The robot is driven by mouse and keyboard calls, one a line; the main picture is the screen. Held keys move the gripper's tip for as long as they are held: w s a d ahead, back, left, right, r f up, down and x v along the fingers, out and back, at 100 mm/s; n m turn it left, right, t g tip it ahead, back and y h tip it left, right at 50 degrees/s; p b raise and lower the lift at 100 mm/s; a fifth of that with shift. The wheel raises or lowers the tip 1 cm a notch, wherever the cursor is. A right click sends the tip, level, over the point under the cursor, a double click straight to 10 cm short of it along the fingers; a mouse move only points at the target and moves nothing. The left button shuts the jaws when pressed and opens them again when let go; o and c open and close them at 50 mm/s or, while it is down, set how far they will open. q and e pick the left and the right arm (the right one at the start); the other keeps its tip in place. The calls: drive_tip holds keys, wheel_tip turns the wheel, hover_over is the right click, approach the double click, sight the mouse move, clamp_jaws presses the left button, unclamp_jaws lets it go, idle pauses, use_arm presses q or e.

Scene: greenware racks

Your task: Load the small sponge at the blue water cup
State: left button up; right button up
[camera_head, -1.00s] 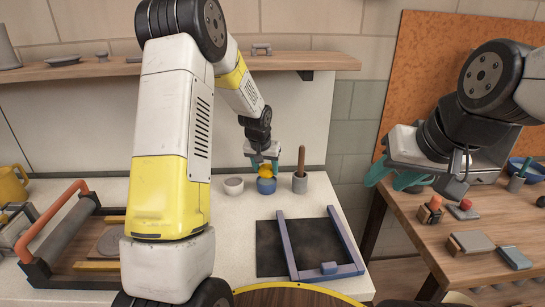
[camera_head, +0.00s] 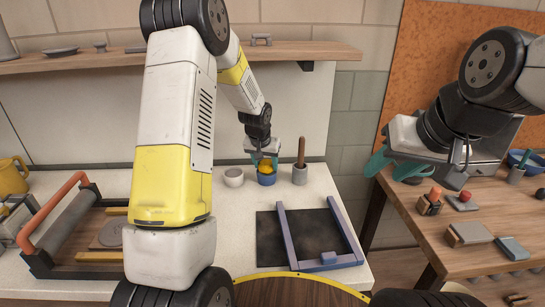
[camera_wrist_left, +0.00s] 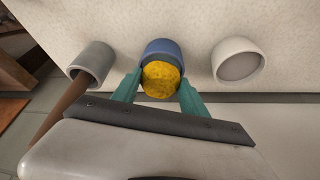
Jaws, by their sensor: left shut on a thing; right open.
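The small yellow sponge (camera_head: 264,168) is between the teal fingers of my left gripper (camera_head: 263,160), which is shut on it. The blue water cup (camera_head: 266,180) stands upright on the white counter, right below the sponge. In the left wrist view the sponge (camera_wrist_left: 161,80) covers most of the opening of the blue cup (camera_wrist_left: 160,48). Its lower edge is at the cup's mouth; how deep it reaches is hidden. My right gripper (camera_head: 391,168) is open and empty at the right, above the wooden table's near-left part.
A white cup (camera_head: 233,177) stands left of the blue cup and a grey pot with a wooden handle (camera_head: 300,174) stands right of it. A dark board with a purple frame (camera_head: 310,240) lies in front. The wooden table (camera_head: 430,230) holds several small blocks.

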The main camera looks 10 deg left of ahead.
sight(266, 164)
use_arm(q)
drive_tip(key=shift+f, duration=0.6)
idle(1.2)
drive_tip(key=shift+r, duration=0.1)
drive_tip(key=shift+r, duration=3.45)
drive_tip(key=shift+s, duration=0.1)
